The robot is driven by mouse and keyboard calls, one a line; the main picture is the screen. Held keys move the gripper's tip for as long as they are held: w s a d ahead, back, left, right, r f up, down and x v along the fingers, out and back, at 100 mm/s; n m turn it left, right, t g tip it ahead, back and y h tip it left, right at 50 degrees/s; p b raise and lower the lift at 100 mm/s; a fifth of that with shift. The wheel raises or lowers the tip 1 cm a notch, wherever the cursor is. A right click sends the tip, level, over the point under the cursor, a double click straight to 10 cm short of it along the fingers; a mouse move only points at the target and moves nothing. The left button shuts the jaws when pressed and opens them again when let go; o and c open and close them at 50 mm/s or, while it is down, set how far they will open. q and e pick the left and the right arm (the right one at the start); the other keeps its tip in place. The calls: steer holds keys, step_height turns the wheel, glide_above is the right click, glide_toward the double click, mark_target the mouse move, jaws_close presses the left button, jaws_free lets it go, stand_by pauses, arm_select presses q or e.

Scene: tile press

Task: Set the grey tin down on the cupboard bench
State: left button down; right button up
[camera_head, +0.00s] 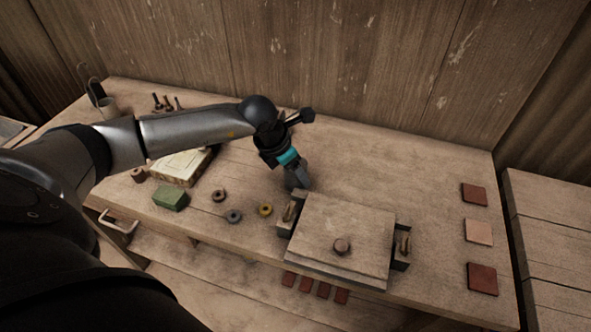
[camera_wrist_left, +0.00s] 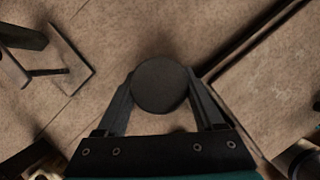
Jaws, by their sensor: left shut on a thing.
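My left gripper (camera_head: 299,178) is over the wooden bench (camera_head: 375,165), just behind the tile press (camera_head: 345,235). In the left wrist view the gripper (camera_wrist_left: 160,95) is shut on the round, dark grey tin (camera_wrist_left: 160,86), seen from above between the two fingers. In the head view the tin is mostly hidden by the fingers, and I cannot tell whether it touches the bench top. My right gripper is not in view.
The press board shows beside the tin in the left wrist view (camera_wrist_left: 275,85). Several rings (camera_head: 234,216), a green block (camera_head: 171,198) and a pale box (camera_head: 183,167) lie left. Tiles (camera_head: 478,231) lie right. The bench's back right is clear. Another bench (camera_head: 555,235) stands right.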

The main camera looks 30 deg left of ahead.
arm_select(q)
steer(key=shift+f, duration=0.15)
steer(key=shift+c, duration=1.4)
jaws_free()
steer(key=shift+r, duration=0.25)
steer(key=v, duration=1.2)
steer(key=shift+p, duration=0.4)
steer(key=shift+f, duration=0.15)
